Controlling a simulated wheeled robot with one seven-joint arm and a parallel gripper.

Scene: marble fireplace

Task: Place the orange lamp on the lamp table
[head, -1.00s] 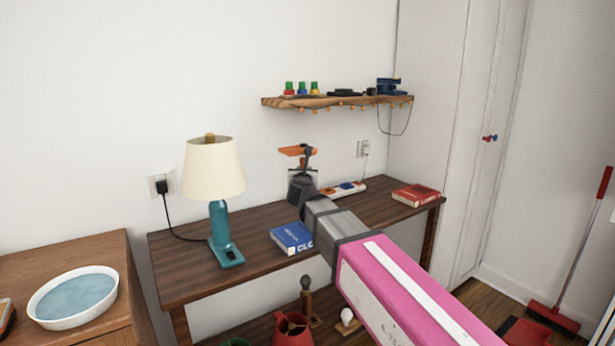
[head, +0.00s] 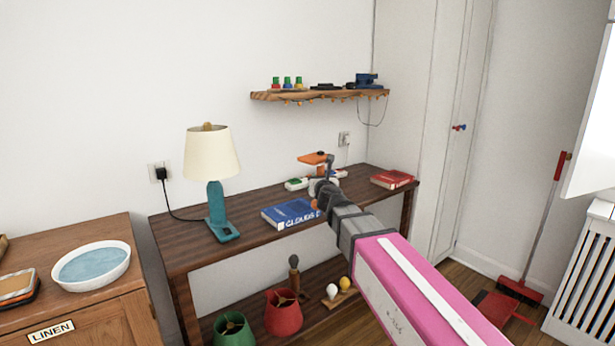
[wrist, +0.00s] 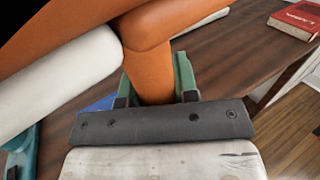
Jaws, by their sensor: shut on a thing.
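The orange lamp (head: 315,158) is only partly visible beyond my arm in the head view. In the wrist view, its orange jointed body (wrist: 150,45) fills the upper middle. My gripper (wrist: 158,88) is shut on a lower orange part between its greenish fingers. The dark wooden lamp table (head: 180,240) stands along the wall, and the lamp appears over its back right part. My arm hides the lamp's lower end, so I cannot tell whether it touches the tabletop.
A teal lamp (head: 217,200) with a cream shade stands on the table's left. A blue book (head: 291,214) lies left of my arm, a red book (head: 391,179) at the right end. A wall shelf (head: 320,95) hangs above. A red shade (head: 284,312) sits below.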

